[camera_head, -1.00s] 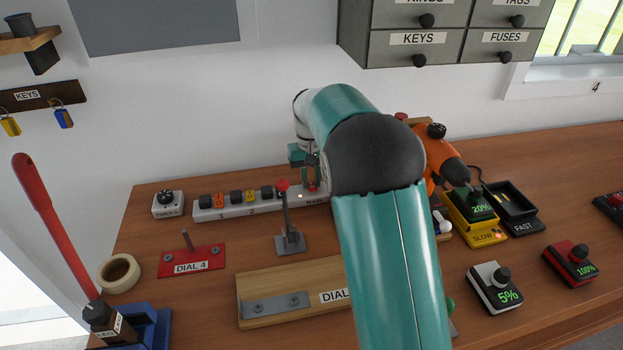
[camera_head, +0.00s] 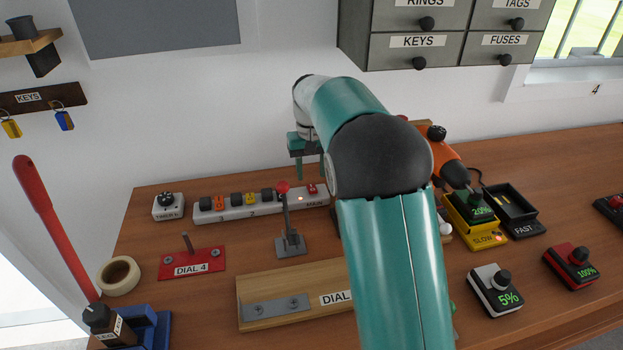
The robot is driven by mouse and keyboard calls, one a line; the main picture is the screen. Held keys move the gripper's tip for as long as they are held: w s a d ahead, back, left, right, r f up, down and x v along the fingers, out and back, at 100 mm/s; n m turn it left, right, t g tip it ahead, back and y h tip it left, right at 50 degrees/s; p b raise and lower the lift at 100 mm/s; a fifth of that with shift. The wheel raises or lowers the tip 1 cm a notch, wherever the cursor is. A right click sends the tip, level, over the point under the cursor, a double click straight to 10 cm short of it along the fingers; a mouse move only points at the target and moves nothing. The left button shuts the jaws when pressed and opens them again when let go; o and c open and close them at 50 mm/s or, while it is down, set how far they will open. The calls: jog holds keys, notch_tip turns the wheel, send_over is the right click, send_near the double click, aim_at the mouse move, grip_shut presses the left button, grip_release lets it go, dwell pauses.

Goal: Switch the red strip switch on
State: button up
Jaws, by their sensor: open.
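The white power strip (camera_head: 232,212) lies along the back of the bench, with black and orange switches along it. Its red switch (camera_head: 312,189) sits at the right end, above the label "MAIN". A small light glows on the strip left of that switch. Which way the red switch is tipped is too small to tell. My gripper (camera_head: 311,174) is open and empty, pointing down just above and behind the red switch, apart from it. My forearm partly hides the right fingertip and the strip's right end.
A red-knobbed lever (camera_head: 285,205) stands just in front of the strip. A timer box (camera_head: 168,205) is at its left. The orange drill (camera_head: 443,160) and yellow charger (camera_head: 475,222) stand right of my arm. Drawers (camera_head: 440,35) hang above.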

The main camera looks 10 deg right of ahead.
aim_at(312, 187)
notch_tip(312, 187, up, 10)
jog(key=shift+w, duration=0.2)
jog(key=s+r+t, duration=0.2)
jog(key=s+r, duration=0.1)
jog(key=s, duration=0.6)
jog(key=s+r+t, duration=0.1)
jog(key=s+r, duration=0.2)
jog(key=s, duration=0.6)
jog(key=s+f+t, duration=0.1)
jog(key=s+f, duration=0.2)
jog(key=s, duration=0.5)
jog(key=s+f+t, duration=0.2)
jog(key=s+f, duration=0.2)
jog(key=s, duration=0.4)
jog(key=shift+s+f, duration=0.25)
jog(key=shift+f, duration=0.05)
